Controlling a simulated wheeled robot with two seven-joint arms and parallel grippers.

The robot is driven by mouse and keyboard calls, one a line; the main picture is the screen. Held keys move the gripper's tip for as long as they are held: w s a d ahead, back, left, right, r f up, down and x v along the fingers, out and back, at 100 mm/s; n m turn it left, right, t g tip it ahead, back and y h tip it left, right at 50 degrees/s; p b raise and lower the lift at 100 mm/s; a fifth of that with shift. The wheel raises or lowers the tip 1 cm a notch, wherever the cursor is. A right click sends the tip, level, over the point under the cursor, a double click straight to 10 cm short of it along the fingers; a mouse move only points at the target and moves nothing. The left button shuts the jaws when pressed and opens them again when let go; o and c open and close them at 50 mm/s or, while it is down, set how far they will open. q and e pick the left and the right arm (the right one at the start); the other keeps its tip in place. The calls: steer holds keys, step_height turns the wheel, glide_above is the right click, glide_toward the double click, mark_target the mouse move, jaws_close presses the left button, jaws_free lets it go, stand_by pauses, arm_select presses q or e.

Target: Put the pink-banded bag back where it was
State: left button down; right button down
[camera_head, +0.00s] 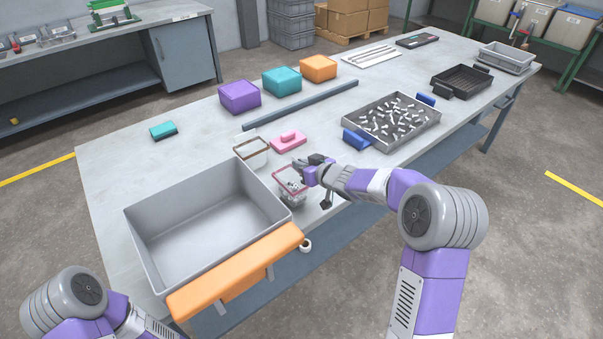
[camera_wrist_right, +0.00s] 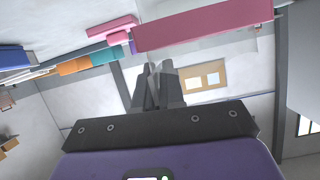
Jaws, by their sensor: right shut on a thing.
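The pink-banded bag (camera_head: 291,186) is a small see-through holder with a pink rim and pale pieces inside. It is near the table's front edge, just right of the big grey bin (camera_head: 152,245). My right gripper (camera_head: 303,171) is shut on it at its rim. In the right wrist view the pink band (camera_wrist_right: 205,25) fills the top, beyond the closed fingers (camera_wrist_right: 158,82). I cannot tell whether the bag's bottom touches the table. My left arm shows at the lower left, but its gripper is out of view.
A brown-banded bag (camera_head: 251,152) and a pink block with a handle (camera_head: 288,141) stand just behind. An orange padded bar (camera_head: 235,270) lies along the bin's front. A grey tray of small parts (camera_head: 392,120) is to the right. Purple (camera_head: 239,96), teal (camera_head: 281,81) and orange (camera_head: 318,67) boxes stand farther back.

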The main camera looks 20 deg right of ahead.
steer(key=shift+w+f, duration=0.1)
steer(key=shift+f, duration=0.6)
arm_select(q)
steer(key=shift+f, duration=0.35)
arm_select(e)
steer(key=shift+r, duration=0.1)
arm_select(q)
steer(key=shift+f, duration=0.1)
arm_select(e)
steer(key=c, duration=1.2)
jaws_free()
steer(key=shift+c, duration=0.2)
